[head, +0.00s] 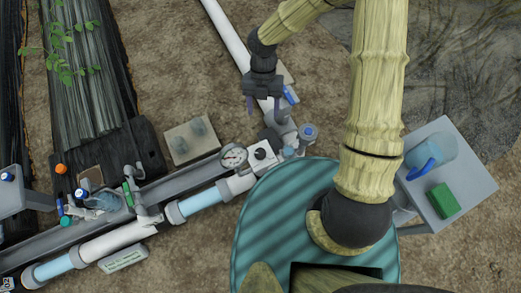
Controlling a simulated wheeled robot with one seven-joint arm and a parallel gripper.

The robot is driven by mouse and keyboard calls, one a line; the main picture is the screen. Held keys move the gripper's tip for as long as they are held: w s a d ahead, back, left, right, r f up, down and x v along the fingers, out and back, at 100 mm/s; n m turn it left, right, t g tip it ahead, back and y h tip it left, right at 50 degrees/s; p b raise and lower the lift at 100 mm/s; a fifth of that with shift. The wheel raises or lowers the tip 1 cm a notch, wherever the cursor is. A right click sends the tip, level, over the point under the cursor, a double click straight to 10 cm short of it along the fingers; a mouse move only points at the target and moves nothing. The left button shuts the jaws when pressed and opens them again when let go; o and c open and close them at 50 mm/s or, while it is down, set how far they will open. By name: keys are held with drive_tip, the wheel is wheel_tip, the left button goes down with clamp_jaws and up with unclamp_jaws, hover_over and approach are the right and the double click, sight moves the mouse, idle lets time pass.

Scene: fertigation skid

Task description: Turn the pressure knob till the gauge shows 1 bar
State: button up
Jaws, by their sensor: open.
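The pressure gauge (234,157) is a round white dial on the pipe skid, near the picture's middle. Its needle shows as a small dark and reddish mark, but the reading is too small to tell. Just right of it is a black knob (260,154) on a pale block, which I take for the pressure knob. My gripper (263,106) hangs from the arm above the knob in the picture, apart from it. Its jaws are open, pointing down the picture, with nothing seen between them. It partly covers the white pipe behind.
A blue-capped fitting (308,131) and a blue-handled valve (290,95) lie right of the gripper. A grey tray (470,188) holds a green block (443,201) and a clear blue-handled jug (430,155). Bare soil lies above the gauge.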

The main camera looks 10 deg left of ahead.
sight(260, 152)
drive_tip(key=shift+a+f+n, duration=0.25)
drive_tip(key=shift+f+n, duration=0.15)
drive_tip(key=shift+f, duration=0.15)
drive_tip(key=shift+a+f+n, duration=0.25)
drive_tip(key=shift+f+n, duration=0.15)
drive_tip(key=shift+f, duration=0.15)
drive_tip(key=b+x, duration=0.8)
drive_tip(key=x, duration=0.9)
drive_tip(key=shift+s+f+b, duration=0.2)
drive_tip(key=shift+f+b, duration=0.05)
drive_tip(key=shift+b, duration=0.05)
drive_tip(key=c, duration=1)
